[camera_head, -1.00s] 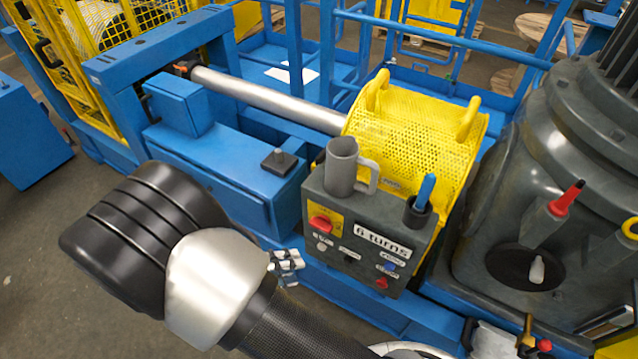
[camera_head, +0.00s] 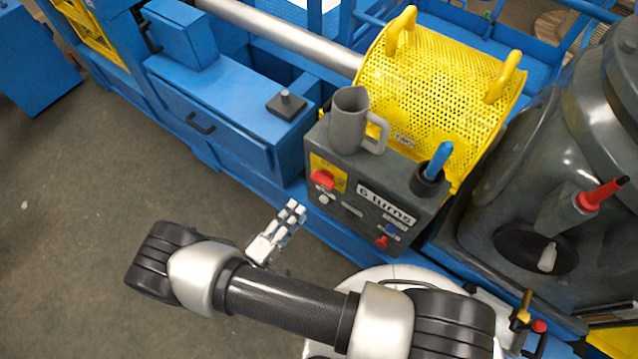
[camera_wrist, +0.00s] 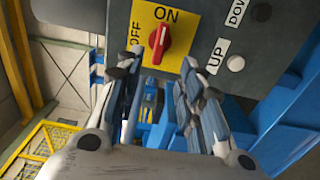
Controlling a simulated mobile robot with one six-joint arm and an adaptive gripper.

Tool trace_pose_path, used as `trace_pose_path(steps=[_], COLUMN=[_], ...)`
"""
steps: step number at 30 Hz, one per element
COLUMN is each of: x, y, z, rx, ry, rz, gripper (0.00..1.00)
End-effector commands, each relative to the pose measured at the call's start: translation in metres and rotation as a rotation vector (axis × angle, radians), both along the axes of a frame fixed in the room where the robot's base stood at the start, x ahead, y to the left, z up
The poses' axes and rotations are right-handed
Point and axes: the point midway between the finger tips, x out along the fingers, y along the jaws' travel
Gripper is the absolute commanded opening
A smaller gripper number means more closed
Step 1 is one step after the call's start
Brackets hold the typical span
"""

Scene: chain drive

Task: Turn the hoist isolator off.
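The hoist isolator is a red rotary knob (camera_head: 322,180) on a yellow plate (camera_head: 340,174) at the left of a dark grey control box's front. In the wrist view the red knob (camera_wrist: 158,44) has a white mark on its upper part, toward the word ON; OFF is printed to its left. My gripper (camera_head: 296,208) is in front of the box, left of and below the knob in the head view. In the wrist view my gripper (camera_wrist: 158,72) has its fingers apart, with nothing between them. The knob appears just beyond the fingertips, apart from them.
The box carries a grey jug (camera_head: 350,122), a cup with a blue-handled tool (camera_head: 438,160) and a "6 turns" label. A yellow mesh guard (camera_head: 430,80) stands behind. Floor left of my arm is clear.

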Motion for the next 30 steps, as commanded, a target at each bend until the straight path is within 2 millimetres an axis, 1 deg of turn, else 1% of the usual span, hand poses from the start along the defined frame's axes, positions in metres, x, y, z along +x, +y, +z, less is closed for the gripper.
trace_pose_path(steps=[1,9,15,21,29,30], x=[0.01,0.056,0.08,0.09,0.091,0.091], y=[-0.009,-0.045,-0.063,-0.07,-0.071,-0.071], z=[-0.001,-0.002,-0.001,0.0,0.0,0.0], rx=[-0.002,0.0,0.001,0.001,0.001,0.001], ry=[0.001,0.001,0.002,0.001,0.001,0.001], rz=[-0.006,-0.007,-0.004,-0.002,-0.001,-0.001], gripper=[0.35,0.35,0.35,0.35,0.35,0.33])
